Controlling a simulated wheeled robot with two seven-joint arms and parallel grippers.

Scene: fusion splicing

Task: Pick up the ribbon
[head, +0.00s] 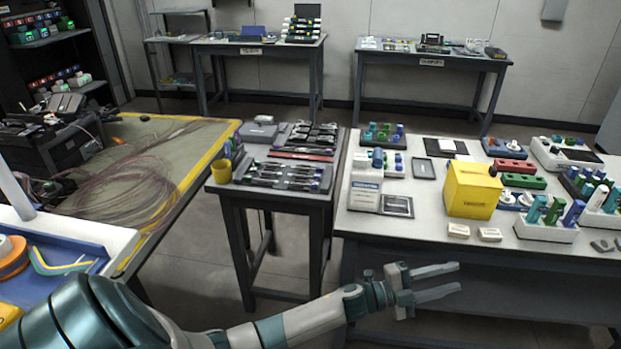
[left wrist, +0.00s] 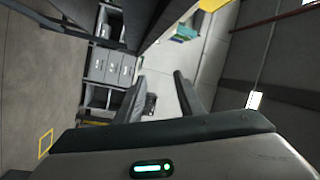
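My left gripper (head: 459,277) is stretched out low in front of the right-hand bench. Its two fingers are apart, with nothing between them. The left wrist view also shows this gripper (left wrist: 158,77) open and empty. A curved yellow and teal strip (head: 62,266), which may be the ribbon, lies in a blue tray (head: 92,250) at the lower left of the head view. It is far to the left of my gripper. I cannot tell for sure that it is the ribbon. My right gripper is not in view.
A small dark table (head: 268,195) with tool trays stands in the middle. The right-hand bench (head: 360,222) carries a yellow box (head: 472,189) and several racks. A yellow-edged table (head: 200,165) holds loose thin fibers (head: 125,190). Floor shows between the tables.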

